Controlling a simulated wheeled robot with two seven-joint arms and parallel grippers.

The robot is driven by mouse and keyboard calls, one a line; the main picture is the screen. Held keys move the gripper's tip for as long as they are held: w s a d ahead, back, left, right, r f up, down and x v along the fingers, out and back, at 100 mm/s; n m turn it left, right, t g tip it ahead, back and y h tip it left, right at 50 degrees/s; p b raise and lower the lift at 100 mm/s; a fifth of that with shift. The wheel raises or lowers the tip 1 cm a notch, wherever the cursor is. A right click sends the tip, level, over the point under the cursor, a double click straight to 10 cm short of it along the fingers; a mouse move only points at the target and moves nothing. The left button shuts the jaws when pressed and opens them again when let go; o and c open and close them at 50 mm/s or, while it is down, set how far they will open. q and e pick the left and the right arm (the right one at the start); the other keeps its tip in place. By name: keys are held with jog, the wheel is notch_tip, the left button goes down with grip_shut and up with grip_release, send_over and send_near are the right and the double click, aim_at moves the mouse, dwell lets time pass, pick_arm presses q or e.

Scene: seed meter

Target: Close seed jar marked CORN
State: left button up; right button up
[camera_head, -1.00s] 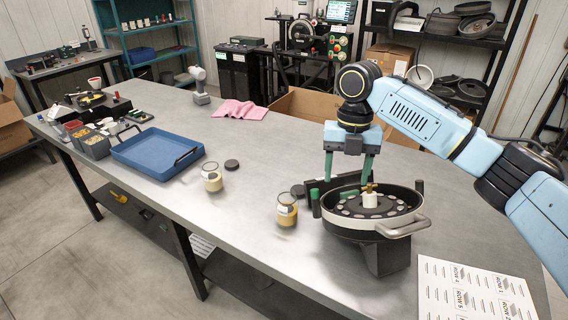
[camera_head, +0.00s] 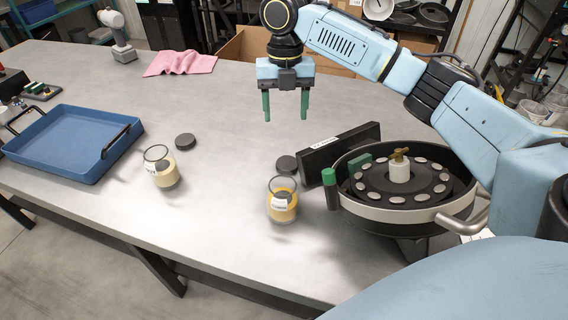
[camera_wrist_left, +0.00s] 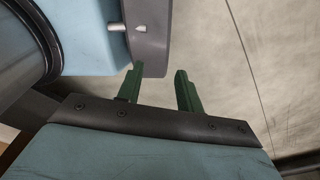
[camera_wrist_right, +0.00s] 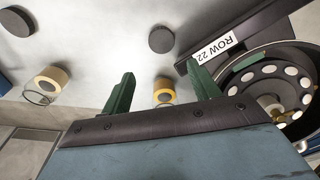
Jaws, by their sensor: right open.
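Two open glass jars stand upright on the grey table, one with yellow contents (camera_head: 283,206) and one with paler contents (camera_head: 166,175). Their labels are too small to read, so I cannot tell which says CORN. A dark round lid (camera_head: 287,165) lies behind the yellow jar, another (camera_head: 185,141) behind the pale jar. My right gripper (camera_head: 285,116) is open and empty above the table, beyond the yellow jar's lid; the right wrist view shows that lid (camera_wrist_right: 161,40) and the yellow jar (camera_wrist_right: 164,96). My left gripper (camera_wrist_left: 160,72) is open and empty, seen only in its wrist view.
A round seed meter (camera_head: 440,210) with a disc and brass-topped hub stands right of the yellow jar. A blue tray (camera_head: 75,140) is left; a pink cloth (camera_head: 180,63) lies behind.

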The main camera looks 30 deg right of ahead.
jog(key=b, duration=0.1)
send_over(287, 163)
jog(key=w, duration=0.1)
notch_tip(287, 163, down, 8)
jog(key=shift+d+r, duration=0.15)
pick_arm(q)
jog(key=shift+a+f, duration=0.5)
jog(key=shift+a, duration=0.35)
pick_arm(e)
jog(key=shift+f, duration=0.2)
pick_arm(q)
jog(key=shift+d, duration=0.1)
pick_arm(e)
jog(key=shift+f, duration=0.45)
jog(key=f, duration=0.2)
jog(key=f+b, duration=0.1)
jog(key=f, duration=0.1)
jog(key=shift+s+f, duration=0.1)
jog(key=shift+s, duration=0.25)
pick_arm(q)
jog(key=shift+w+f, duration=0.15)
jog(key=shift+f, duration=0.25)
jog(key=shift+a, duration=0.25)
pick_arm(e)
jog(key=c, duration=0.7)
